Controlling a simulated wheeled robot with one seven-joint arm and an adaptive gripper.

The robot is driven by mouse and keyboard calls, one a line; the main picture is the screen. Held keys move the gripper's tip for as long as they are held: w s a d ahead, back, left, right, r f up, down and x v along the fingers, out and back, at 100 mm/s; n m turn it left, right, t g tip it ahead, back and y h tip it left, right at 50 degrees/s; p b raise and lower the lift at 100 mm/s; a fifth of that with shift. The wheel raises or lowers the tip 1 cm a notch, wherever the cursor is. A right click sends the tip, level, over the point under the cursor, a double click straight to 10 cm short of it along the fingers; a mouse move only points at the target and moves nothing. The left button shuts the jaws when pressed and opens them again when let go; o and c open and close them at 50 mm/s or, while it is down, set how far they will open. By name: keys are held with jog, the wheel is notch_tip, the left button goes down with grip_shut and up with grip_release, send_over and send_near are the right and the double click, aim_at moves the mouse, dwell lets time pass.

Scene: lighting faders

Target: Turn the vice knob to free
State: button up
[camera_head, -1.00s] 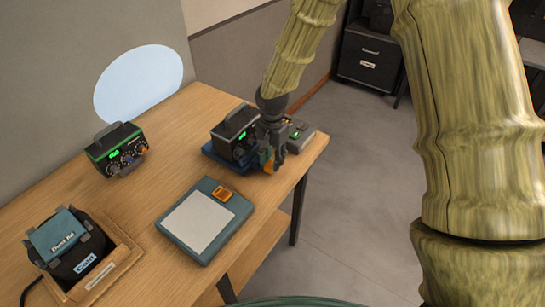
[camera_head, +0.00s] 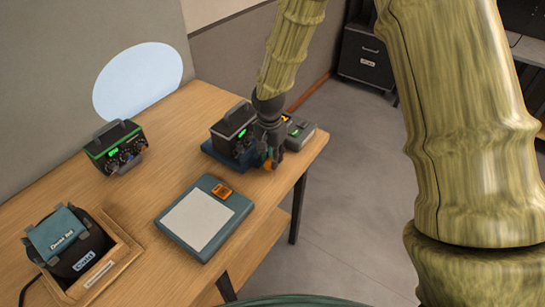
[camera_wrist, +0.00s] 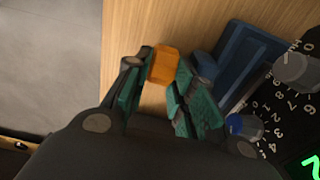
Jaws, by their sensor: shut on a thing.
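My gripper (camera_head: 273,160) is at the front right of a black control box (camera_head: 232,133) that sits on a blue base (camera_head: 212,151). In the wrist view, the teal finger pads of my gripper (camera_wrist: 164,84) are on either side of an orange knob (camera_wrist: 163,62), shut on it. The knob lies beside the blue base (camera_wrist: 245,60). The head view shows only a bit of the orange knob (camera_head: 268,164) below the fingers. The box's dial face (camera_wrist: 285,105) is close to the right finger, with white numbers and grey dials. Any marking on the orange knob is hidden.
A second dial box (camera_head: 117,148) with a green edge stands at the back left. A teal pad (camera_head: 203,217) with an orange label lies in front. A wooden tray (camera_head: 120,258) holds a dark bag. A grey device (camera_head: 302,132) stands behind my gripper, near the table's right edge.

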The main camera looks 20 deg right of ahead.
jog(key=shift+s+a+f+t+h+b, duration=0.15)
jog(key=shift+s+a+t+h+b, duration=0.2)
jog(key=shift+t+h+b, duration=0.55)
jog(key=shift+b, duration=0.35)
jog(key=o, duration=0.7)
jog(key=shift+w, duration=0.1)
jog(key=shift+o, duration=0.2)
jog(key=shift+r, duration=0.2)
jog(key=shift+a+r, duration=0.1)
jog(key=shift+r, duration=0.4)
jog(key=v, duration=1)
jog(key=shift+a+r, duration=0.2)
jog(key=shift+r, duration=0.2)
